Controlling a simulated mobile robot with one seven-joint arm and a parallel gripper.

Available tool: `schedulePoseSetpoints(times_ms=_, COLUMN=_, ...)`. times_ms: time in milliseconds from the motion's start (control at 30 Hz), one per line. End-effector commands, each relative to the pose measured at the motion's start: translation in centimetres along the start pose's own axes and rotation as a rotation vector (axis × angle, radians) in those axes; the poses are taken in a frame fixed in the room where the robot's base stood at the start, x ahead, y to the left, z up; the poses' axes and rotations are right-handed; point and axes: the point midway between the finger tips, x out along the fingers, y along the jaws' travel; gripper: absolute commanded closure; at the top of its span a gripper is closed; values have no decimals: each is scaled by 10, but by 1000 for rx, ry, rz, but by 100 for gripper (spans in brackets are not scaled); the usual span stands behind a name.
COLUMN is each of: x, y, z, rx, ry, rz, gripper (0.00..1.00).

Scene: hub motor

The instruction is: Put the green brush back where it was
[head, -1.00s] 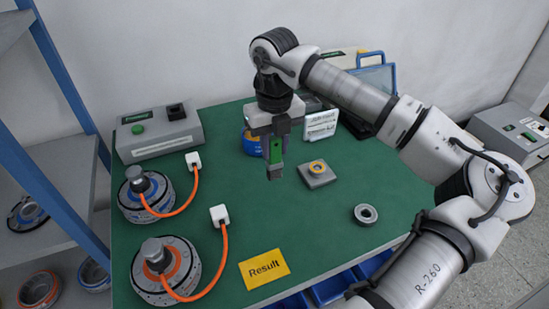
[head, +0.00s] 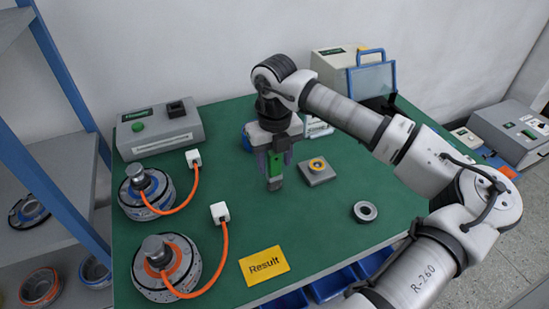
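The green brush (head: 274,163) is upright in my gripper (head: 275,158), with its grey lower end pointing down. My gripper is shut on it. The brush's lower end is over the green table (head: 320,220), just left of the small grey block with a yellow ring. I cannot tell whether the brush touches the table. A blue round part (head: 247,140) is mostly hidden behind my gripper.
Two hub motors (head: 146,190) with orange cables stand at the left. A grey block with a yellow ring (head: 317,170), a metal ring (head: 364,212) and a yellow "Result" card (head: 264,266) lie on the table. A grey tester box (head: 160,132) stands at the back left.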

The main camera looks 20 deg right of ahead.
Motion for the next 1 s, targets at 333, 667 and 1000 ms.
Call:
schedulePoseSetpoints(times_ms=333, x=-3, y=0, z=0, rx=0, ry=0, rz=0, gripper=51)
schedulePoseSetpoints(times_ms=667, x=-58, y=0, z=1, rx=1, ry=-2, rz=-3, gripper=51)
schedulePoseSetpoints(times_ms=1000, x=-115, y=-1, z=0, rx=1, ry=0, rz=-2, gripper=51)
